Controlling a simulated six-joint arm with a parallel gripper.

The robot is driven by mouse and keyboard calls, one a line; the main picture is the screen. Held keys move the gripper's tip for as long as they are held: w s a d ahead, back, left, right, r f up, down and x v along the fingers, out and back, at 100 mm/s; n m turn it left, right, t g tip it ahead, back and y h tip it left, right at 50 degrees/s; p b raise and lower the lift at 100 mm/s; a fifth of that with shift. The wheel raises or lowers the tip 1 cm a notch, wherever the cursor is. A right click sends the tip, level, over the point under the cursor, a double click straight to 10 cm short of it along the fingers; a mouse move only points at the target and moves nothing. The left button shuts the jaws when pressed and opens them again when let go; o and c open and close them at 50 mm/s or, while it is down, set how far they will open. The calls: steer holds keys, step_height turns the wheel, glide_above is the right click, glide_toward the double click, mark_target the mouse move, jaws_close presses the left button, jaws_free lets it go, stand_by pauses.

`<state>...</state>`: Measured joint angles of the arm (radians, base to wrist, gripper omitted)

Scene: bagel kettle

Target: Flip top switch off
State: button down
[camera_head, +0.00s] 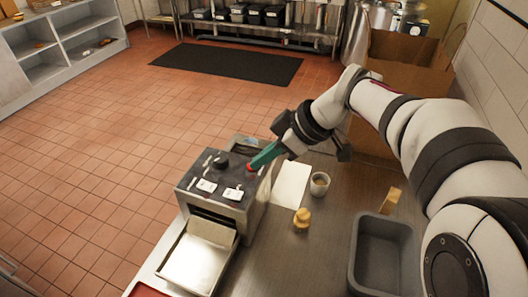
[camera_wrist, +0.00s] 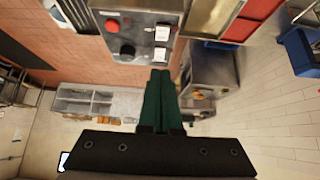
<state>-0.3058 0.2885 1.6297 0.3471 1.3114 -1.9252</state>
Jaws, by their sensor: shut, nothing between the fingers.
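The machine (camera_head: 250,205) with a dark control panel on top stands at the counter's left edge. Its panel (camera_head: 213,177) carries a black knob (camera_head: 221,163), a red button (camera_head: 249,169) and two white labels or switch plates (camera_head: 233,194). Which way any switch is set is too small to tell. My gripper (camera_head: 252,166) has teal fingers, closed and empty, with tips beside the red button at the panel's right edge; contact cannot be told. In the wrist view the panel (camera_wrist: 143,39) appears at the top, with the red button (camera_wrist: 112,26) and knob (camera_wrist: 127,51) beyond my fingertips (camera_wrist: 160,72).
A metal tray (camera_head: 197,262) sits at the machine's front. On the counter are a white sheet (camera_head: 291,184), a cup (camera_head: 320,184), a small yellow-tan object (camera_head: 302,219) and a grey bin (camera_head: 383,222). A cardboard box (camera_head: 400,65) stands behind my arm.

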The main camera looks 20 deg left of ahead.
glide_above(235, 194)
steer(key=d, duration=0.2)
step_height(235, 194, down, 6)
steer(key=shift+f, duration=0.1)
step_height(235, 194, down, 4)
steer(key=shift+r, duration=0.2)
steer(key=shift+f, duration=0.45)
steer(key=shift+d, duration=0.1)
steer(key=shift+d+f, duration=0.1)
steer(key=shift+f, duration=0.25)
steer(key=shift+r, duration=0.2)
steer(key=shift+r, duration=0.7)
